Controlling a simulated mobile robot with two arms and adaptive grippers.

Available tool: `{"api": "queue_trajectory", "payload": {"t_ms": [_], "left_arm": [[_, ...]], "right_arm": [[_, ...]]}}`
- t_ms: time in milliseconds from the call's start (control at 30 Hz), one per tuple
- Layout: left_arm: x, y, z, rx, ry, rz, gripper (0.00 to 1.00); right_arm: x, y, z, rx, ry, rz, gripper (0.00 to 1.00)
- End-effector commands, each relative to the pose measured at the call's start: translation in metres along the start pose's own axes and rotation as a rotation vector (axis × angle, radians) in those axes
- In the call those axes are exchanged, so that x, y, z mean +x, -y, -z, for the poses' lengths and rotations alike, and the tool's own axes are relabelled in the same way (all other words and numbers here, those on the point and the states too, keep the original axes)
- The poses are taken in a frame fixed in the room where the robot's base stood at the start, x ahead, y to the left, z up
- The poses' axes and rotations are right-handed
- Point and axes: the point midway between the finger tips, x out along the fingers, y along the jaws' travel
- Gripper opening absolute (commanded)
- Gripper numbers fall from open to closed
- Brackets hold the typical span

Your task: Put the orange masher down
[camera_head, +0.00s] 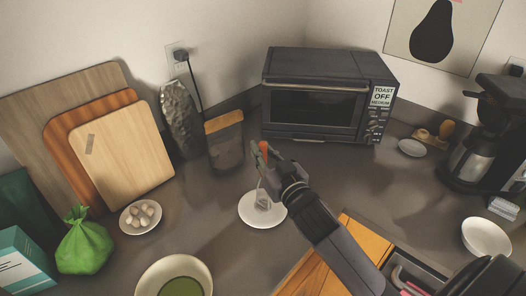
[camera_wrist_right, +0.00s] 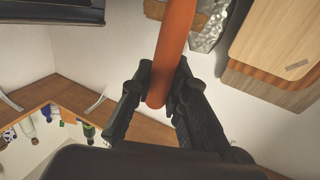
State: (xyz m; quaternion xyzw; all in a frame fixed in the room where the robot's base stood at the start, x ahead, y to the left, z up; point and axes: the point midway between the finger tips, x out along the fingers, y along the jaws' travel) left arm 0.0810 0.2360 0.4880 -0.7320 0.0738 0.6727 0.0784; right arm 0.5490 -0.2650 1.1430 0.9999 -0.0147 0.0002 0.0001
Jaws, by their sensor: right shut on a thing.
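The orange masher (camera_head: 263,151) is upright, with its orange handle at the top and its grey metal head at the bottom. My right gripper (camera_head: 268,165) is shut on its handle, which also shows between the fingers in the right wrist view (camera_wrist_right: 172,50). The masher's head appears over a white plate (camera_head: 247,216) on the dark counter. I cannot tell whether the head touches the plate. My left gripper is in neither view.
A toaster oven (camera_head: 315,108) stands behind the plate. A plate of pale round items (camera_head: 128,225), a green bag (camera_head: 84,246) and a bowl (camera_head: 148,285) are on the left. A white bowl (camera_head: 486,238) and a coffee maker (camera_head: 478,158) are on the right.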

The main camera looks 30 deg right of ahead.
Motion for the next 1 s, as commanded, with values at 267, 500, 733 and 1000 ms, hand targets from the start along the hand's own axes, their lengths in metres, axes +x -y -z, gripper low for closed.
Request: {"api": "queue_trajectory", "payload": {"t_ms": [267, 500, 733, 1000], "left_arm": [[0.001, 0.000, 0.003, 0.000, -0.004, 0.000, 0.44], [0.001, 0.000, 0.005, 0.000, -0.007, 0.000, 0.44], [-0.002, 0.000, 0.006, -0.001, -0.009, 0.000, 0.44], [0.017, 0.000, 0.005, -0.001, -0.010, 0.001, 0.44]], "right_arm": [[0.000, 0.000, -0.002, 0.000, 0.001, 0.000, 0.28], [0.000, 0.000, -0.002, 0.000, 0.001, 0.000, 0.36], [0.000, 0.000, 0.003, -0.001, 0.000, 0.000, 0.36], [-0.049, 0.000, -0.005, 0.003, 0.004, 0.001, 0.36]]}}
